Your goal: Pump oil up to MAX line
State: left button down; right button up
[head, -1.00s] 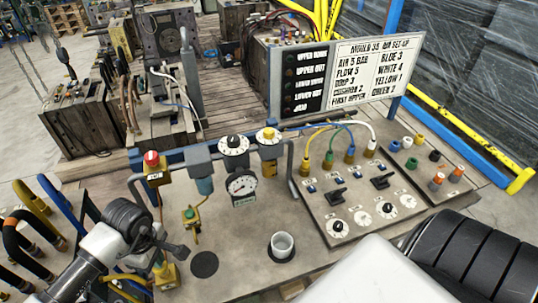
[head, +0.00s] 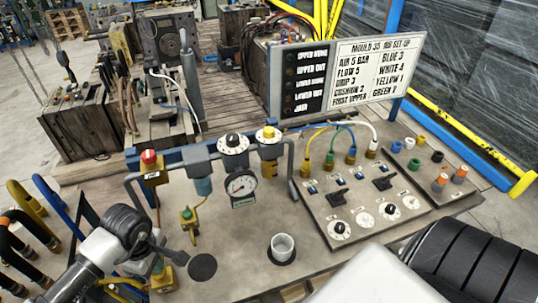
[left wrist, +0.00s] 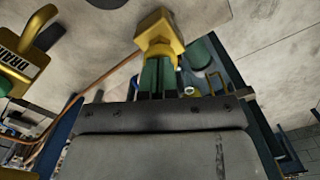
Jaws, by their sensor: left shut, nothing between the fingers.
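My left gripper (head: 172,251) is shut and empty at the bench's front left, over a yellow block (head: 164,282). In the left wrist view the shut fingers (left wrist: 158,72) point at a yellow fitting (left wrist: 160,34); I cannot tell whether they touch it. A yellow part marked DRAIN (left wrist: 14,60) is at the left there. In the head view, a yellow-topped unit (head: 269,146), a blue bowl (head: 203,186) and a pressure gauge (head: 241,186) hang on the grey pipe frame. No MAX line or oil level is readable. My right gripper is out of view.
A small green valve (head: 188,216) stands behind my left gripper. A sloped panel (head: 352,196) with dials and coloured hoses is at the right, before a settings board (head: 347,78).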

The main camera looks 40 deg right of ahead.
pick_arm(q)
jog(key=shift+f+b, duration=0.4)
jog(key=shift+f, duration=0.2)
jog(key=shift+r, duration=0.15)
jog(key=shift+r+p, duration=0.95)
jog(key=shift+r, duration=1.25)
jog(key=shift+f, duration=0.15)
jog(key=shift+f+b, duration=0.3)
jog(key=shift+b, duration=0.25)
jog(key=shift+f+b, duration=1.45)
jog(key=shift+b, duration=0.1)
jog(key=shift+r, duration=0.15)
